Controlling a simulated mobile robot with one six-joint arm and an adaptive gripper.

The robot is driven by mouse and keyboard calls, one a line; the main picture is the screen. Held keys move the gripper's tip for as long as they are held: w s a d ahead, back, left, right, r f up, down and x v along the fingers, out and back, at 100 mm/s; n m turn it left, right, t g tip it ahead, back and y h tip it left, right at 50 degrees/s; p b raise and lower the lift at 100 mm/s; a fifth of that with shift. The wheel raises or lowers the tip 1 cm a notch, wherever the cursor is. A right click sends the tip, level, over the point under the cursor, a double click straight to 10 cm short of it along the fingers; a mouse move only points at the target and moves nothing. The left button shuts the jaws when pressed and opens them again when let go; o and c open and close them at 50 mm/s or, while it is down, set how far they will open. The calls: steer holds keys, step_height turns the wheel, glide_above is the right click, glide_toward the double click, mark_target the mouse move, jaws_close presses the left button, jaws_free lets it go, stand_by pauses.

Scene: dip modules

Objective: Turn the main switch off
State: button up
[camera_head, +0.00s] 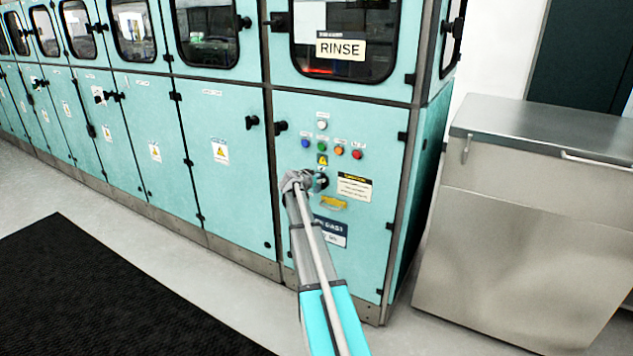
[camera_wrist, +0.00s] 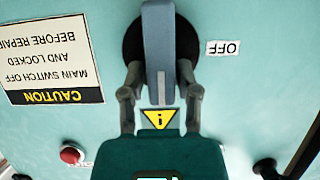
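The main switch handle (camera_wrist: 158,45) is a grey bar on a round black base. In the wrist view, which is upside down, it stands vertical in the picture. An OFF label (camera_wrist: 223,47) sits to the right of the base. My gripper (camera_wrist: 160,78) has one finger on each side of the handle. The fingers are very close to it, but whether they press on it is unclear. In the head view, my gripper (camera_head: 303,181) is at the panel and hides most of the switch; only a dark part of the switch (camera_head: 321,181) shows beside it.
A yellow warning triangle (camera_wrist: 157,119) and a caution sign (camera_wrist: 50,60) are near the switch. Coloured buttons, including a red one (camera_head: 357,154), sit above it on the teal cabinet (camera_head: 370,110). A steel cabinet (camera_head: 520,240) stands at right.

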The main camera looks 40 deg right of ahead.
jaws_close()
steer(key=shift+a, duration=0.2)
steer(key=shift+d, duration=0.15)
